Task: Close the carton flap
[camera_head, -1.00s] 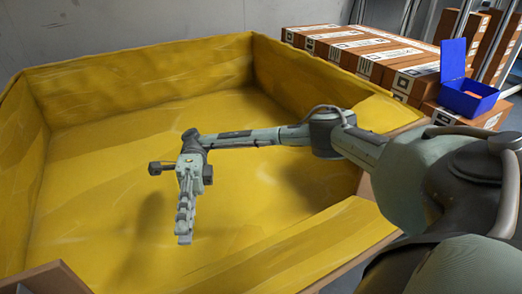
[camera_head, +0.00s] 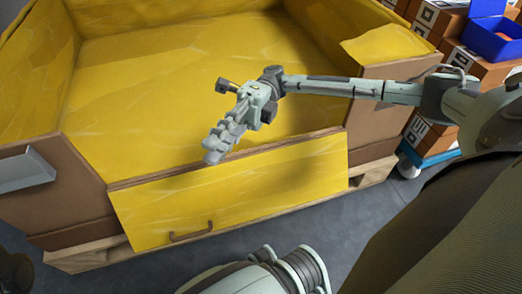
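The carton (camera_head: 78,205) is a large brown box with a yellow lining, open at the top. Its yellow front flap (camera_head: 260,200) hangs outward and down from the front edge, with a small brown handle (camera_head: 190,235) near its lower left. My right gripper (camera_head: 222,143) is above the carton's front edge, over the hinge side of the flap, with its fingers pointing down and left. It appears apart from the flap and holds nothing visible. Its fingers are seen side-on, so their opening is unclear. My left gripper is not in view.
The carton stands on a wooden pallet (camera_head: 88,258) on a grey floor (camera_head: 365,225). Brown boxes (camera_head: 428,135) on a blue wheeled base and an open blue bin (camera_head: 490,42) are at the right. A grey plate (camera_head: 25,170) is at the carton's left front.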

